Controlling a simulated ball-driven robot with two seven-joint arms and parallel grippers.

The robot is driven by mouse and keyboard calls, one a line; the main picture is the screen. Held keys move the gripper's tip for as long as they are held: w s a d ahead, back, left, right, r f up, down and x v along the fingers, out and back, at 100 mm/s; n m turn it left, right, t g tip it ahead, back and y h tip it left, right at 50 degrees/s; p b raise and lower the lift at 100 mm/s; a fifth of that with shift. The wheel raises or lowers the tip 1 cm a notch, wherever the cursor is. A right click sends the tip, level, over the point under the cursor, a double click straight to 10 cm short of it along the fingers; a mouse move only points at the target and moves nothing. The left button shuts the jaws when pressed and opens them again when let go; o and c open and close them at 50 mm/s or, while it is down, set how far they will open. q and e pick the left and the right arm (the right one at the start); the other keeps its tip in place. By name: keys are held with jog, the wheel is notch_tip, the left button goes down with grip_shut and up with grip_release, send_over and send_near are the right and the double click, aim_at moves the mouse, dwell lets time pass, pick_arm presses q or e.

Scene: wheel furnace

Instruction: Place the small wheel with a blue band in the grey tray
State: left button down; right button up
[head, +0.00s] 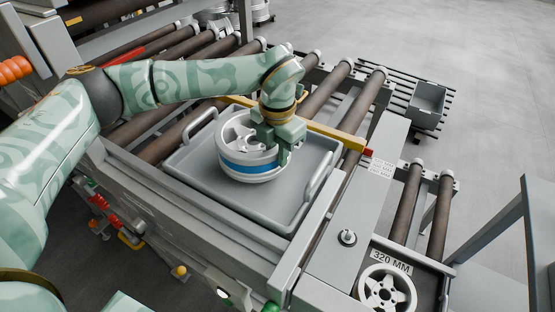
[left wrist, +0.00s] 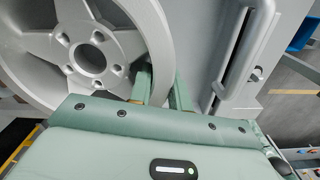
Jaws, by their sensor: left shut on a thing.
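The small wheel (head: 252,168) is light grey with a blue band around its side. In the head view it lies flat inside the outline of the grey tray (head: 195,190); whether it touches the tray floor I cannot tell. My left gripper (head: 284,148) is at the wheel's right side, shut on its rim. In the left wrist view the wheel's spoked face (left wrist: 90,60) is at upper left, with my left gripper's fingers (left wrist: 162,88) at its rim. A tray handle (left wrist: 243,50) is close by on the right. My right gripper is not in view.
The tray stands on a roller conveyor (head: 345,88), with a yellow bar (head: 330,132) behind it. A wheel (head: 385,290) is by the "320 MM" label (head: 390,262) at lower right. A grey bin (head: 427,100) stands at far right. Open floor lies beyond.

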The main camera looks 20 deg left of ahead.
pick_arm(q)
notch_tip(320, 180, down, 2)
jog(key=shift+f, duration=0.1)
jog(key=c, duration=1.7)
grip_release()
jog(key=o, duration=0.4)
notch_tip(320, 180, up, 12)
jog(key=shift+r+p, duration=0.1)
jog(key=shift+p, duration=1)
